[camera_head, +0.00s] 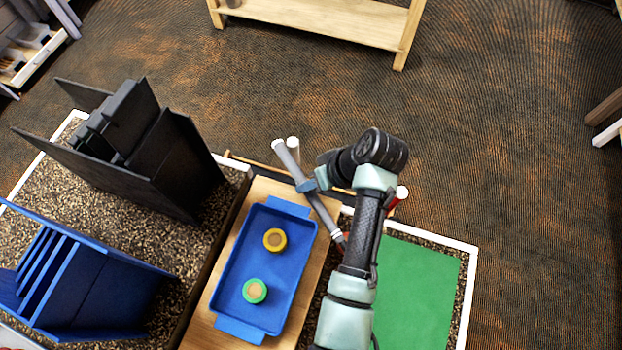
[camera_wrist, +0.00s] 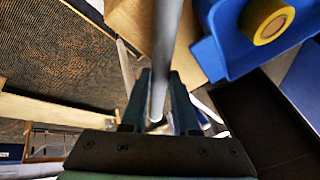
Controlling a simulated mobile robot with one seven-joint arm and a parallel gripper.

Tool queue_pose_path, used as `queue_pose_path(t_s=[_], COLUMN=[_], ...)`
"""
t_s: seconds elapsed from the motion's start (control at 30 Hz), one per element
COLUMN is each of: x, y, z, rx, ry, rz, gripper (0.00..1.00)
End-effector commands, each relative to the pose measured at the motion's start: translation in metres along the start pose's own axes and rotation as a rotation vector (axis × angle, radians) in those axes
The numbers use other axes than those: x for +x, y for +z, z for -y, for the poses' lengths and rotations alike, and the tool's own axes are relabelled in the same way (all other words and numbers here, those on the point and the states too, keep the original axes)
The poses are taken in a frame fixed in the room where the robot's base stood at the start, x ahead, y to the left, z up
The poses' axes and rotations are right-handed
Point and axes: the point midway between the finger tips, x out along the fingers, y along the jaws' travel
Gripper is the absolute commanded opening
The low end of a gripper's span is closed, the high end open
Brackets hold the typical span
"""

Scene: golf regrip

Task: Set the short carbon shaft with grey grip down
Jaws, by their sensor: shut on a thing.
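The short carbon shaft with grey grip (camera_head: 287,160) is held tilted in the head view, its light grey grip end up and left and its darker end running down right toward my arm. My gripper (camera_head: 308,185) is shut on it, near the far edge of the worktop. In the wrist view the shaft (camera_wrist: 166,50) passes between the two fingers of my gripper (camera_wrist: 160,105). Part of the shaft's lower end is hidden behind my arm in the head view.
A blue tray (camera_head: 228,268) on a wooden board (camera_head: 200,327) holds a yellow roll (camera_head: 275,239) and a green roll (camera_head: 254,291). A black slotted holder (camera_head: 165,165) and a blue rack (camera_head: 95,290) stand left. A bare green mat (camera_head: 425,285) lies right. Another white-ended shaft (camera_head: 293,143) shows behind.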

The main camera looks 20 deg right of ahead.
Motion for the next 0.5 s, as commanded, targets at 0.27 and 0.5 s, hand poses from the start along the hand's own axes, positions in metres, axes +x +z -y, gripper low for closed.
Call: queue_pose_path(t_s=[0.27, 0.5], x=[0.0033, 0.0037], y=[0.0014, 0.0017], z=[-0.0013, -0.0014], rx=[0.000, 0.000], ry=[0.000, 0.000], rz=[0.000, 0.000], gripper=[0.00, 0.58])
